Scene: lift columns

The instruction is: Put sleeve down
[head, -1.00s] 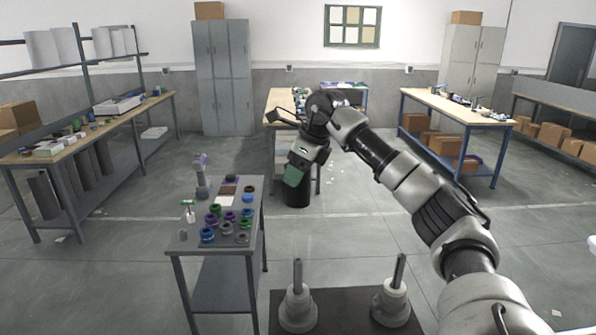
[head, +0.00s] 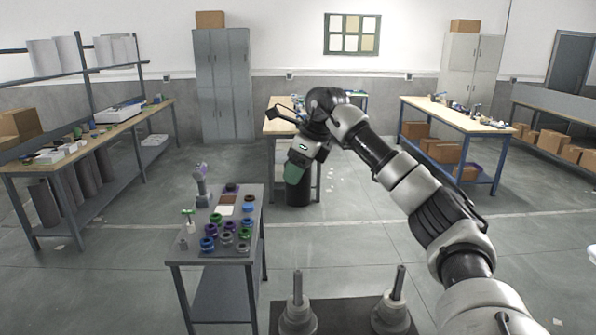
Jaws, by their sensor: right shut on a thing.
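My right gripper (head: 300,172) hangs down at the end of the raised right arm, near the middle of the head view. It is shut on a dark upright cylinder, which I take to be the sleeve (head: 298,194). A green part of the hand covers the sleeve's top, and the fingertips are not clear. In the picture, the sleeve is above and behind two stepped grey columns, left (head: 297,312) and right (head: 391,311), each with a thin post. The columns' bases are cut off by the bottom edge. My left gripper is not in view.
A grey cart (head: 182,249) at left carries several coloured rings and small items. Workbenches stand at the left (head: 118,128), centre back (head: 277,128) and right (head: 458,113). Grey lockers (head: 222,85) stand at the back wall. Open floor lies right of the cart.

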